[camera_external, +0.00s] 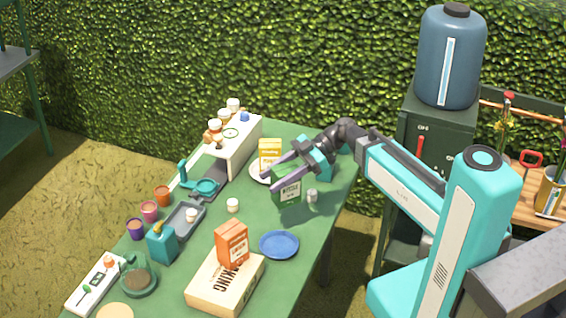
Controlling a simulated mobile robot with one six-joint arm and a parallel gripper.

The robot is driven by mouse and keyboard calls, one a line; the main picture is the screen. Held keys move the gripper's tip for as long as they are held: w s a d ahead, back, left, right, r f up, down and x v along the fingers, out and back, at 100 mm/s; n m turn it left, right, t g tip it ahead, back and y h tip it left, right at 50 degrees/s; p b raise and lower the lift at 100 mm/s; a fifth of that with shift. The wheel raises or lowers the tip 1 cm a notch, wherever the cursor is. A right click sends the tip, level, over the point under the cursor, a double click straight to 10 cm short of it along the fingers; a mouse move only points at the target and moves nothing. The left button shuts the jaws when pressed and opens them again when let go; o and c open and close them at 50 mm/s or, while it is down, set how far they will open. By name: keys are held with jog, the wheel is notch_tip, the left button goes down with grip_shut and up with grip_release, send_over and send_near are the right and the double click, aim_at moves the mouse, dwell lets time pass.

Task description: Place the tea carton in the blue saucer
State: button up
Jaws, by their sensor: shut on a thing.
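My gripper (285,172) is shut on a green carton (288,190) with a pale label, likely the tea carton. The label is too small to read surely. The gripper holds the carton upright over the right part of the green table; whether its bottom touches the table I cannot tell. The blue saucer (279,245) lies empty on the table, nearer the camera than the carton and apart from it.
An orange carton (232,245) stands on a cream box (226,282) left of the saucer. A yellow carton (270,152) stands on a white saucer (257,174) behind my gripper. A small grey jar (312,196) stands beside the green carton. The left side is crowded.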

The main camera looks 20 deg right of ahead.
jog(key=s+a+f+n+g+h, duration=0.1)
jog(key=s+a+n+g, duration=0.3)
jog(key=s, duration=0.4)
jog(key=shift+a+f+b, duration=0.45)
jog(key=shift+a+f, duration=0.15)
jog(key=shift+f, duration=0.3)
jog(key=shift+s+f+g, duration=0.1)
jog(key=shift+g, duration=0.2)
jog(key=shift+f+p, duration=0.65)
jog(key=shift+f, duration=1.5)
jog(key=shift+f+p, duration=0.6)
jog(key=shift+f, duration=1.2)
jog(key=shift+f, duration=0.1)
jog(key=o, duration=1)
jog(key=shift+o, duration=0.2)
